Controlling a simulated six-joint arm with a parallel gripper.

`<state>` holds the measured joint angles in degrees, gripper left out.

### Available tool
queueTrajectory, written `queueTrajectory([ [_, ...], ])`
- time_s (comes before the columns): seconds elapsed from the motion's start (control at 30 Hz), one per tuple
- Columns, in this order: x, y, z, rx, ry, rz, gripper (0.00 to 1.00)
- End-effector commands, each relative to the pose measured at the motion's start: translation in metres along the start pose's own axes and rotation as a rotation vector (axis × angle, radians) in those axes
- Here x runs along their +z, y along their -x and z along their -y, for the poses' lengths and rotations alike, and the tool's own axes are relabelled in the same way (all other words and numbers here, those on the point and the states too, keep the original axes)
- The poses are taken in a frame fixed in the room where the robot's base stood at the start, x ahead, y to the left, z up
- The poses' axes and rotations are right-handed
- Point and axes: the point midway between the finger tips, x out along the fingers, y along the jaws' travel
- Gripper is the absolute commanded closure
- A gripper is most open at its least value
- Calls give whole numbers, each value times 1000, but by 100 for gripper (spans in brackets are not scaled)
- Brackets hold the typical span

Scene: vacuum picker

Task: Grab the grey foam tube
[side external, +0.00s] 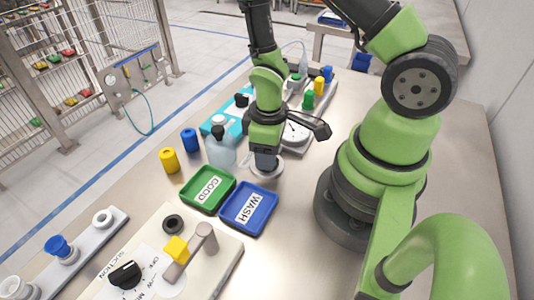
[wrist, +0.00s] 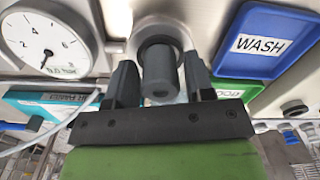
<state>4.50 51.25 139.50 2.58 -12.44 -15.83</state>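The grey foam tube (wrist: 160,75) stands between the two fingers of my gripper (wrist: 161,84) in the wrist view, with its end toward the camera. A narrow gap shows between the tube and each finger, so my gripper looks open around it. A dark ring and a pale round base surround the tube's far end. In the side external view my gripper (side external: 265,150) points down over a pale round base (side external: 268,170) on the table. The fingers and tube are hard to tell apart there.
The blue WASH tray (side external: 248,209) and green GOOD tray (side external: 207,189) lie in front of the gripper. A clear bottle (side external: 221,150) stands close to its left, and a round gauge (wrist: 45,42) is nearby. A suction panel (side external: 215,275) lies at the front.

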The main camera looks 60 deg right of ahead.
Motion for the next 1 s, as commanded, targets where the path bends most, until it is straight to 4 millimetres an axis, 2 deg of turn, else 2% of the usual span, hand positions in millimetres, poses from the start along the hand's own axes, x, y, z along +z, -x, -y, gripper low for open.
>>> queueTrajectory([
  [0.03, 0, 0, 0, 0, 0, 0, 63],
  [0.13, 0, 0, 0, 0, 0, 0, 86],
  [0.17, 0, 0, 0, 0, 0, 0, 88],
  [0.47, 0, 1, 0, 0, 0, 0, 88],
  [0.63, -1, 10, 0, 1, 1, -3, 88],
  [0.77, -1, 25, 0, 2, 1, -6, 88],
  [1.0, -2, 64, 0, 4, 0, -8, 88],
])
